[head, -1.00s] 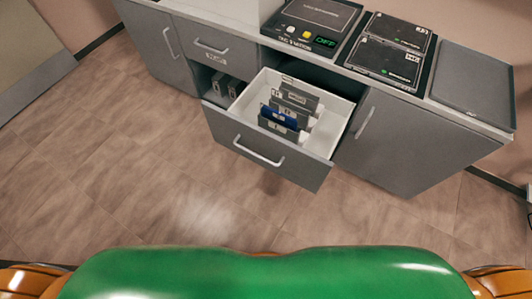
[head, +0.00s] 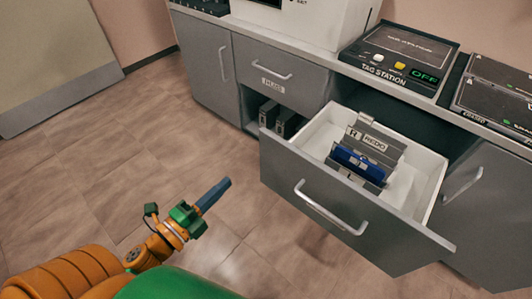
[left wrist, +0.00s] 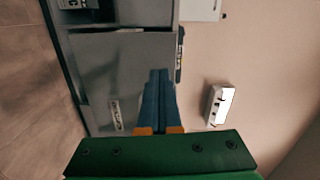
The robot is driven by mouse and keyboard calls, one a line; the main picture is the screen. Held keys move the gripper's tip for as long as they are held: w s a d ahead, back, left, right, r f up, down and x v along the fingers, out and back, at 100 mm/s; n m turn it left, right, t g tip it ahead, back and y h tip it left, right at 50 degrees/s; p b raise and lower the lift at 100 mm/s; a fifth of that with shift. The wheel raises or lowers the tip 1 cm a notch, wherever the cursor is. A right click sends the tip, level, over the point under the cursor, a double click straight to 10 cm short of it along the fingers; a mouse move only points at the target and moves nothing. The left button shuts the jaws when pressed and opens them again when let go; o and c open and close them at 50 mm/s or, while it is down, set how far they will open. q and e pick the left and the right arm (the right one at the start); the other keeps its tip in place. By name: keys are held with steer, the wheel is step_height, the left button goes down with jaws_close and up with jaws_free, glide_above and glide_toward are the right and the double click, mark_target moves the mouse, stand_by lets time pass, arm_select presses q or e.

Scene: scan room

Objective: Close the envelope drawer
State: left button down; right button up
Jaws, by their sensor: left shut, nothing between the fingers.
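The open drawer (head: 315,195) has a grey front with a silver bar handle (head: 331,207) and a white inside. It is pulled well out of the counter and holds upright grey dividers (head: 372,142), one reading REDO, and a blue item (head: 357,162). My left gripper (head: 224,184) is to the left of the drawer front, apart from it. Its blue fingers are shut and empty, and they also show in the left wrist view (left wrist: 158,75). I cannot see my right gripper.
A closed drawer (head: 277,75) and a cabinet door are left of the open drawer, with grey boxes (head: 283,122) in a shelf below. The tag station (head: 399,60), reading OFF, stands on the counter. The floor (head: 120,160) before the counter is clear.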

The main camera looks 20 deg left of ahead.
arm_select(q)
steer(key=r+m+h, duration=0.1)
steer(key=m, duration=0.1)
steer(key=p, duration=0.2)
glide_toward(274, 142)
steer(key=x, duration=0.6)
steer(key=shift+w+f, duration=0.1)
steer(key=shift+w+d, duration=0.1)
steer(key=shift+w, duration=0.25)
arm_select(e)
steer(key=shift+d+r, duration=0.25)
steer(key=shift+r, duration=0.1)
steer(key=shift+a, duration=0.1)
